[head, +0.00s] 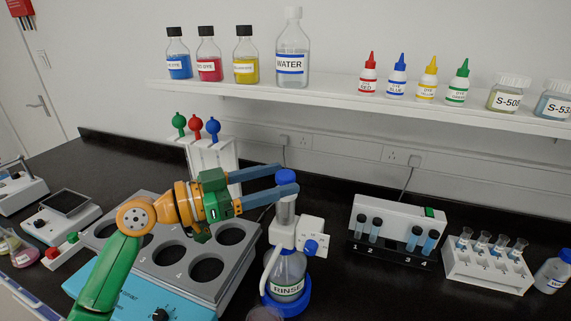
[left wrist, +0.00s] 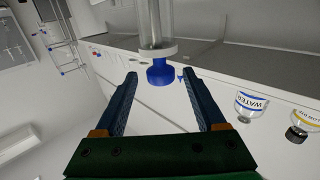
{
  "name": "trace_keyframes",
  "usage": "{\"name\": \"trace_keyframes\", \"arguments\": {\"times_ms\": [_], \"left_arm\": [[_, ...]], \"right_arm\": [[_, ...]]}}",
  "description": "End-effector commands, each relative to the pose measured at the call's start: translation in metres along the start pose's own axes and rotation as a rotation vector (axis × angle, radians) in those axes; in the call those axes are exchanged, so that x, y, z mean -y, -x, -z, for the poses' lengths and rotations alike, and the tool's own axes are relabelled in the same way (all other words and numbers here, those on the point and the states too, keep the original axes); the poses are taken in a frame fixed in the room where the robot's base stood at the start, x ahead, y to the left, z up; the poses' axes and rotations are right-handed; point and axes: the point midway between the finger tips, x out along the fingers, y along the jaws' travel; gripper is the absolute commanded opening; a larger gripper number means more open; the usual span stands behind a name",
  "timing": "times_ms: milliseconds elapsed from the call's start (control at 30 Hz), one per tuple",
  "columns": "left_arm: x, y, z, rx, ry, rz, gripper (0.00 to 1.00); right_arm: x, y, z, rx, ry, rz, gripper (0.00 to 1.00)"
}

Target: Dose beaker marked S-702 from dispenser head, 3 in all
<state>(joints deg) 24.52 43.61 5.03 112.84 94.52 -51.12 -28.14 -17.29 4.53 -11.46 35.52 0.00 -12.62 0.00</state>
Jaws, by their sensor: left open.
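The dispenser head (head: 285,225) sits on a bottle labelled RINSE (head: 287,275), with a blue knob (head: 285,176) on top of its clear cylinder. My left gripper (head: 286,180) is open, its two blue fingers reaching to the knob from the left. In the left wrist view the knob (left wrist: 160,73) shows at the gap between the fingertips (left wrist: 159,80), with space on both sides. A round translucent rim (head: 265,314) is cut off at the bottom edge below the dispenser; no mark on it shows. I cannot read S-702 anywhere. My right gripper is not in view.
A grey block with round wells (head: 172,272) lies under my left arm. A tube rack (head: 392,233) and a white rack of small vessels (head: 488,266) stand to the right. The shelf (head: 330,92) above holds dye bottles and a WATER bottle (head: 292,50).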

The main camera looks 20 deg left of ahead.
Motion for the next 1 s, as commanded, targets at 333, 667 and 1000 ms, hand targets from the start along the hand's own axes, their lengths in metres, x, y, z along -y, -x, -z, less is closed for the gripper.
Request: {"name": "trace_keyframes", "arguments": {"times_ms": [333,667,1000], "left_arm": [[0.000,-0.022,-0.001,0.001,0.001,0.002,0.72],[0.000,-0.022,-0.001,0.001,0.001,0.001,0.00],[0.000,-0.022,-0.001,0.001,0.001,0.001,0.00]], "right_arm": [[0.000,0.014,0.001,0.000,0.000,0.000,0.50],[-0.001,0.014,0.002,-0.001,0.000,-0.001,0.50],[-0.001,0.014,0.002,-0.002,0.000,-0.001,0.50]]}}
